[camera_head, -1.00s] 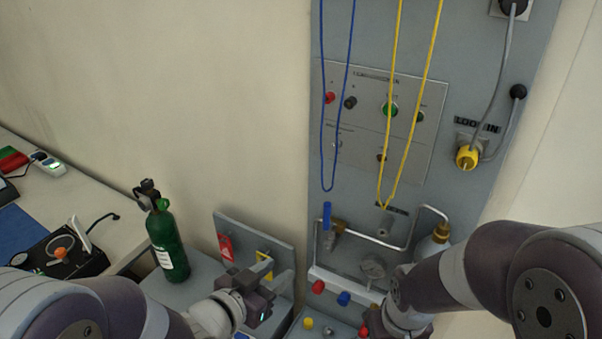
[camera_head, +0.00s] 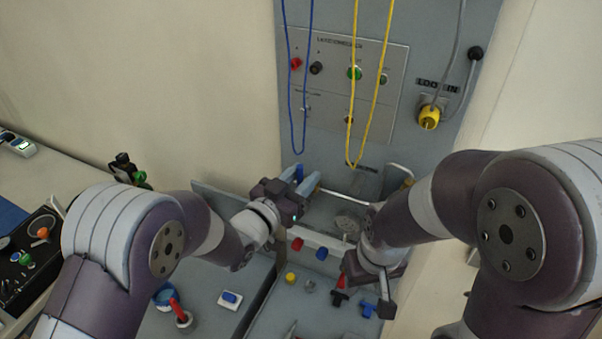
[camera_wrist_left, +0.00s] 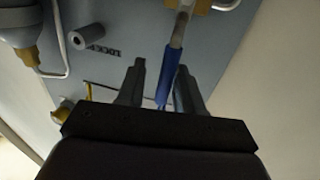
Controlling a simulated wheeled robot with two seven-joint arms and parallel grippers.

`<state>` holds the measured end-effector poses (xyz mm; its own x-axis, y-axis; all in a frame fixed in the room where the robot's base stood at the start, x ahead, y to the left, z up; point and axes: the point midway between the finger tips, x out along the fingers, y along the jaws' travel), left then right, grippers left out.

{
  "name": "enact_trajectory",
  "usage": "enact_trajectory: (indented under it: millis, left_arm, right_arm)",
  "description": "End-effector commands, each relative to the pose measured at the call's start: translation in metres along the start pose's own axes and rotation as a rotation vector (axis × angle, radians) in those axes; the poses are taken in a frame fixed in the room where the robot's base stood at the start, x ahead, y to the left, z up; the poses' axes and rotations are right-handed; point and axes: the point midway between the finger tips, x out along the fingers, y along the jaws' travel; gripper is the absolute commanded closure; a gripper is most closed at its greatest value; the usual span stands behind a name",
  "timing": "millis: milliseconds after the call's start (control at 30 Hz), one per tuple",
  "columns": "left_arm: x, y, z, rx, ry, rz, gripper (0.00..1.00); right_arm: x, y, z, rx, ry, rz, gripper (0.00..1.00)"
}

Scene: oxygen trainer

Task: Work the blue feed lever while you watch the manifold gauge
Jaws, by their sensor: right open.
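The blue feed lever (camera_head: 299,172) stands at the foot of the grey panel, partly covered by my left gripper (camera_head: 305,180). In the left wrist view the lever (camera_wrist_left: 167,86) lies between the two spread fingers (camera_wrist_left: 160,68), closer to the right finger; whether it touches that finger is unclear. My left gripper is open. The manifold gauge (camera_head: 347,222) is a small round pale dial right of the left gripper; its reading is too small to make out. My right gripper (camera_head: 384,300) is open and points down over the grey bench, right of the loose fittings.
Red (camera_head: 297,244) and blue (camera_head: 321,254) knobs sit on a pale ledge below the lever. Blue (camera_head: 306,100) and yellow (camera_head: 352,130) cords hang in front of the panel.

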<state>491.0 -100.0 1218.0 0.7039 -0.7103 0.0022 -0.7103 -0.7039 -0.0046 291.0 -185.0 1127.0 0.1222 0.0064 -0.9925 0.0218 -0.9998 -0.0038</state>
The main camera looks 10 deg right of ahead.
Motion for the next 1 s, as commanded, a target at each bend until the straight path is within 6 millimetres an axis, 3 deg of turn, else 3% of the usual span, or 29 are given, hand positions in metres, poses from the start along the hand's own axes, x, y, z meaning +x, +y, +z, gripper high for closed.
enact_trajectory:
  millis: [200,333,533,700,800,1000]
  left_arm:
    - [0.000,0.000,0.001,0.000,0.000,-0.001,0.64]
    - [0.000,0.000,0.000,0.000,0.000,-0.001,1.00]
    - [0.000,-0.003,0.004,-0.027,0.007,-0.001,1.00]
    - [-0.004,-0.020,0.012,-0.261,0.058,-0.003,1.00]
    - [-0.005,-0.028,0.013,-0.389,0.081,-0.002,1.00]
    - [-0.006,-0.032,0.007,-0.466,0.094,-0.001,1.00]
  right_arm:
    - [0.000,0.000,0.000,0.000,0.000,0.000,0.53]
    - [0.000,0.000,0.000,0.000,0.000,0.000,0.53]
    - [0.007,0.000,0.001,0.000,0.000,0.000,0.53]
    - [0.042,0.000,0.005,0.000,0.000,0.000,0.53]
    - [0.052,0.000,0.006,0.000,0.000,0.000,0.53]
    - [0.052,0.000,0.006,0.000,0.000,0.000,0.53]
